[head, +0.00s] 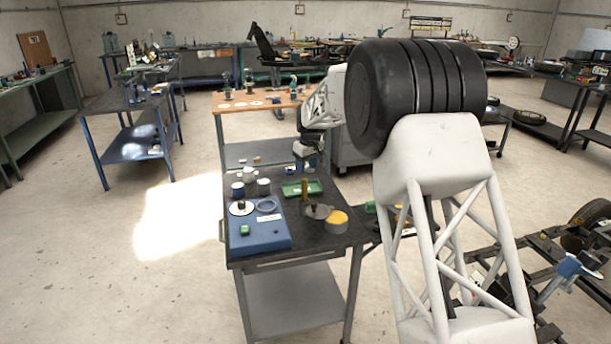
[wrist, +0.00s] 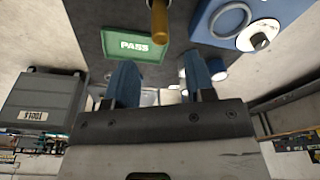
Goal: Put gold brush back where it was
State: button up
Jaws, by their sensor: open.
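My gripper (head: 308,163) is above the far side of the bench, beyond the green tray. In the wrist view its two blue fingers (wrist: 160,82) are spread apart with nothing between them. The tray there (wrist: 133,46) reads PASS. The gold cylinder is apart from the fingers.
A blue box (head: 262,232) with a ring, a disc and a green block is at the front left. A grey disc (head: 318,211) and a yellow-topped cylinder (head: 337,219) are at the right. Several grey-white cylinders (head: 249,173) stand at the back left.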

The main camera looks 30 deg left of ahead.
jog(key=shift+d+r, duration=0.15)
jog(key=shift+r, duration=0.9)
